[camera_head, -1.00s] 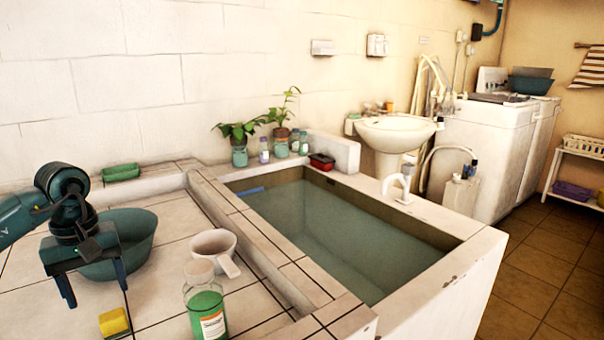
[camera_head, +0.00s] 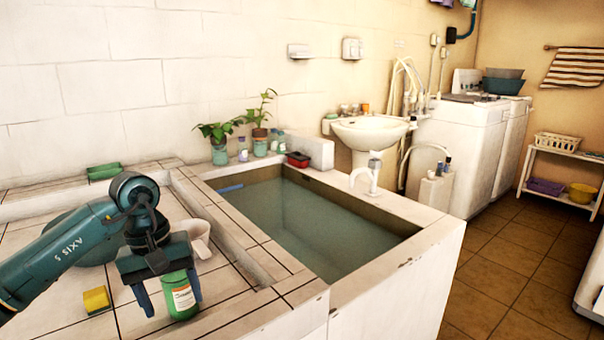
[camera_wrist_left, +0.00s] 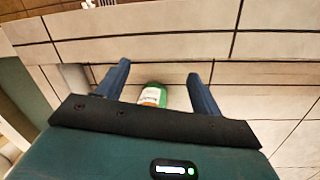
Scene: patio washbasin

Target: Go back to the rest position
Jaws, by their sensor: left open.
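My left gripper (camera_head: 172,300) is open, pointing down over the tiled counter. In the head view it overlaps the green bottle (camera_head: 180,299) with a white and orange label. In the left wrist view the bottle (camera_wrist_left: 153,95) shows beyond and between the two spread fingers (camera_wrist_left: 160,82); I see no contact. My arm covers part of the teal basin (camera_head: 88,250). My right gripper is not in view.
The water-filled tub (camera_head: 330,296) is to the right. Potted plants (camera_head: 219,154) stand at the wall.

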